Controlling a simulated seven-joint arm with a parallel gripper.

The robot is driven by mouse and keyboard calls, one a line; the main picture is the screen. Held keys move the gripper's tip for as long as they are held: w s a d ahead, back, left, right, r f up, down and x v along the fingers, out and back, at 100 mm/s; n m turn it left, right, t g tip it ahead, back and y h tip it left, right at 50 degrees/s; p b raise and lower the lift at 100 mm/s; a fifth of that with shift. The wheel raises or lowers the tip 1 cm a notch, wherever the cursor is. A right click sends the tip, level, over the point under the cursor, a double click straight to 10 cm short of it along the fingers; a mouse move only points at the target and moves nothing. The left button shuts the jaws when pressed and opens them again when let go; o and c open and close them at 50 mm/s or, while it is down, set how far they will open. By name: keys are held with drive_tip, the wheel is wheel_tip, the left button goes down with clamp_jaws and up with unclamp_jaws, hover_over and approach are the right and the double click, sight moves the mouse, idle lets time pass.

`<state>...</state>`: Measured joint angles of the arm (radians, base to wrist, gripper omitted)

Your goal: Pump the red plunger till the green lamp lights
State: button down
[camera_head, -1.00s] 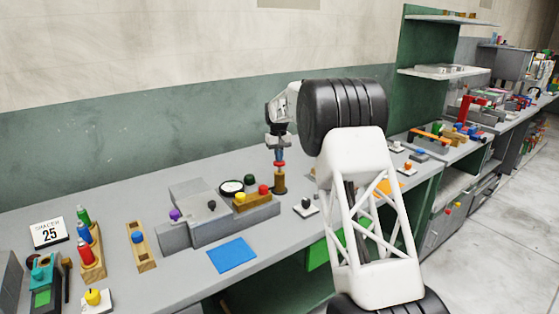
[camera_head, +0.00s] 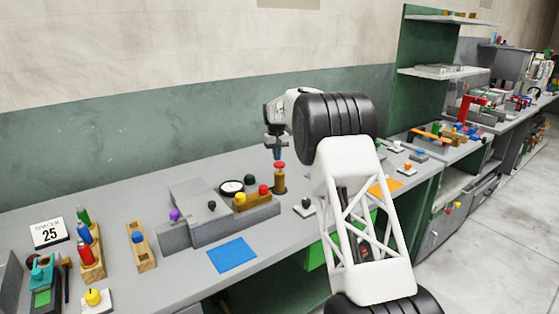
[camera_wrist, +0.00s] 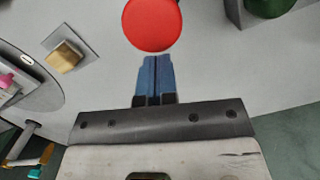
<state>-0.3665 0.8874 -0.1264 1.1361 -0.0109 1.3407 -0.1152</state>
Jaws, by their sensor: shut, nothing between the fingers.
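A dark green dome (camera_head: 250,183), seemingly the lamp, stands behind the red and yellow knobs and looks unlit.
A blue mat (camera_head: 232,255) lies in front. A switch on a white plate (camera_head: 306,205) stands to the right. Bare wall is behind.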

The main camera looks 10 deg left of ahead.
wheel_tip(320, 180, up, 8)
drive_tip(key=shift+w+a, duration=0.15)
drive_tip(key=shift+w, duration=0.15)
idle(0.6)
drive_tip(key=shift+f, duration=0.1)
idle(0.5)
drive_tip(key=shift+s+d+r, duration=0.35)
drive_tip(key=shift+s+r, duration=0.15)
drive_tip(key=shift+s, duration=0.2)
drive_tip(key=shift+s+d+r, duration=0.35)
drive_tip(key=shift+s+r, duration=0.15)
drive_tip(key=shift+s, duration=0.15)
hover_over(279, 163)
drive_tip(key=shift+w+f, duration=0.15)
drive_tip(key=shift+f, duration=3.3)
